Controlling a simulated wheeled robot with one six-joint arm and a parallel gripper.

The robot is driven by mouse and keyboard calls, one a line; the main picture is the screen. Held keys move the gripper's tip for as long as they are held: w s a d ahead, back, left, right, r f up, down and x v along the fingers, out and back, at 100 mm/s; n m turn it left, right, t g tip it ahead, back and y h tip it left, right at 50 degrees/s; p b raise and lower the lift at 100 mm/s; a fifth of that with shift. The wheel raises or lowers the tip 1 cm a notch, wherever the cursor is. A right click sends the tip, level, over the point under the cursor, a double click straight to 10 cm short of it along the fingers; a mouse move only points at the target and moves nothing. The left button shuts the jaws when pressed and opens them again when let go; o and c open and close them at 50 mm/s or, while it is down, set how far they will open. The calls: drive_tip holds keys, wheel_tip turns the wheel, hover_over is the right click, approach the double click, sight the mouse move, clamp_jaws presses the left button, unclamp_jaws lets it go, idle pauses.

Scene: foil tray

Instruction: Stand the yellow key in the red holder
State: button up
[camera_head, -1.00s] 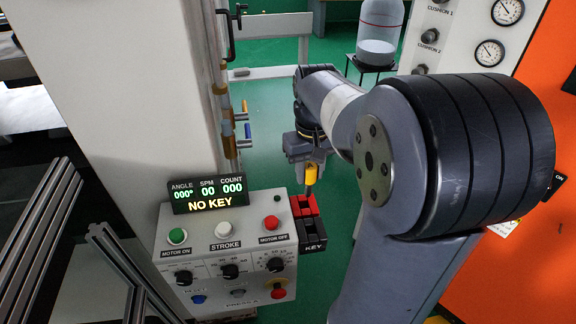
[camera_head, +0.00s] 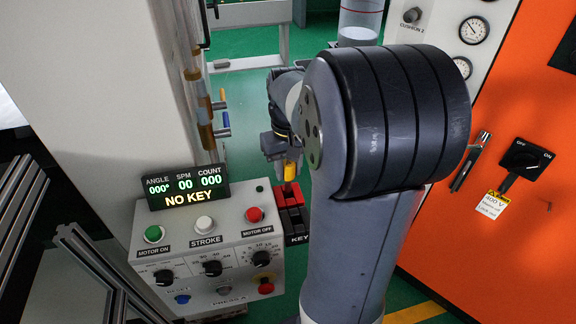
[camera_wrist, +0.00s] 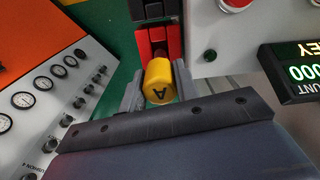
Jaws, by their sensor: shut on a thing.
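The red holder (camera_head: 291,194) is on the right side of the control box, beside black slots and a "KEY" label. In the wrist view the red holder (camera_wrist: 143,42) is just beyond the key.
The control box (camera_head: 205,262) carries buttons, knobs and a display (camera_head: 188,187) reading "NO KEY". A pale column (camera_head: 110,90) stands behind it on the left. An orange cabinet (camera_head: 500,240) with a switch is on the right. Green floor shows behind my gripper.

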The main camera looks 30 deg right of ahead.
sight(289, 180)
drive_tip(key=shift+f+b, duration=1.55)
drive_tip(key=shift+f, duration=0.7)
drive_tip(key=o, duration=1.1)
drive_tip(key=shift+c, duration=0.2)
wheel_tip(289, 180, up, 11)
drive_tip(key=shift+f, duration=0.1)
